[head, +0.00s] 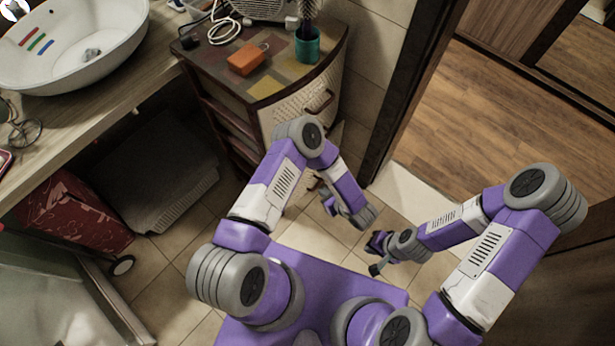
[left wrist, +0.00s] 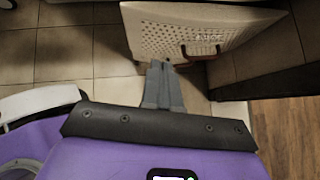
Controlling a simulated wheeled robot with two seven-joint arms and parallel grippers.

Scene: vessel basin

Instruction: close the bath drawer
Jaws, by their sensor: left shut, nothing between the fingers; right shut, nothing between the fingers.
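The cabinet (head: 265,75) stands against the wall in the head view, with woven cream drawer fronts and brown handles. In the left wrist view a woven drawer front (left wrist: 165,35) with a label and a brown handle (left wrist: 200,52) is close ahead. How far this drawer stands out I cannot tell; my left arm hides much of the lower cabinet in the head view. My left gripper (left wrist: 161,68) is shut and empty, its tips at the lower edge of the drawer front, left of the handle; contact is unclear. My right gripper (head: 376,268) is shut and empty, low and apart from the cabinet.
On the cabinet top are an orange box (head: 248,58) and a teal cup (head: 307,44). A counter with a white basin (head: 75,60) lies left. A doorway opens right; tiled floor (head: 160,265) is partly clear.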

